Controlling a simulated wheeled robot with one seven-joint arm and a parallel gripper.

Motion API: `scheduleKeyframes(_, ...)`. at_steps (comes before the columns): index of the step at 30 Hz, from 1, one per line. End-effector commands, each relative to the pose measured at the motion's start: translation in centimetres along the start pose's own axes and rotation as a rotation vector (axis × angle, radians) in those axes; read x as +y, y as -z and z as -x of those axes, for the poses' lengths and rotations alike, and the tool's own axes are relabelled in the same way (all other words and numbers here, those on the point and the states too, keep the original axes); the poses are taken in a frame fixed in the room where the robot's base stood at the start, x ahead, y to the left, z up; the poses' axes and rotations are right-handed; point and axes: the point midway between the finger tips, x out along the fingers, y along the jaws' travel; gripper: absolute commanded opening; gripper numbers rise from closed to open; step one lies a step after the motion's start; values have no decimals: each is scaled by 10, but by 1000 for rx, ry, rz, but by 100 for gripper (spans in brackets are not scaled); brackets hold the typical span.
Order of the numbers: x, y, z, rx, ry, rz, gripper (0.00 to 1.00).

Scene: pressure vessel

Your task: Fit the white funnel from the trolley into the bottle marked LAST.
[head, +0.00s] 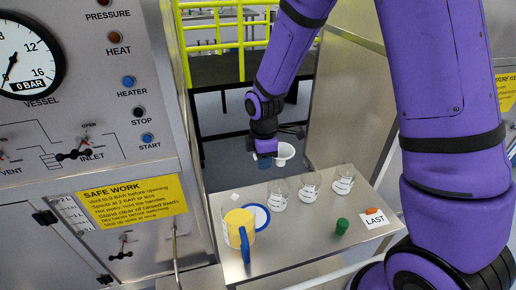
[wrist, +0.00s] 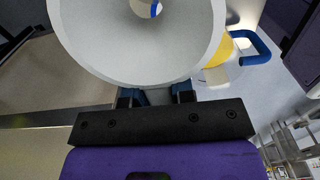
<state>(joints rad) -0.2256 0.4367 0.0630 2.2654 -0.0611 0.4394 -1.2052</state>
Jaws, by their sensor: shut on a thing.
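My gripper (head: 268,155) is shut on the white funnel (head: 286,152) and holds it in the air above the far edge of the trolley (head: 300,238). In the wrist view the funnel (wrist: 90,45) fills the upper left, and my blue fingertips (wrist: 157,97) pinch its near side. Three clear bottles stand on the trolley: a left one (head: 279,194), a middle one (head: 310,188) and a right one (head: 344,180). The writing on them is too small to read. A card reading LAST (head: 376,222) lies at the trolley's right end, nearest the right bottle. The funnel is apart from all bottles.
A yellow jug (head: 238,222) with a blue handle stands at the trolley's left, beside a blue-rimmed white disc (head: 262,220) and a small white piece (head: 235,197). A green cap (head: 342,226) and an orange piece (head: 373,210) lie front right. The vessel's control panel (head: 95,120) rises at left.

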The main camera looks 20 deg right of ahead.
Motion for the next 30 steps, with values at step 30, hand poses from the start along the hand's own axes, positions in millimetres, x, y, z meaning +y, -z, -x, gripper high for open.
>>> scheduleKeyframes(30,-1,0,-46,-1,1,3,0)
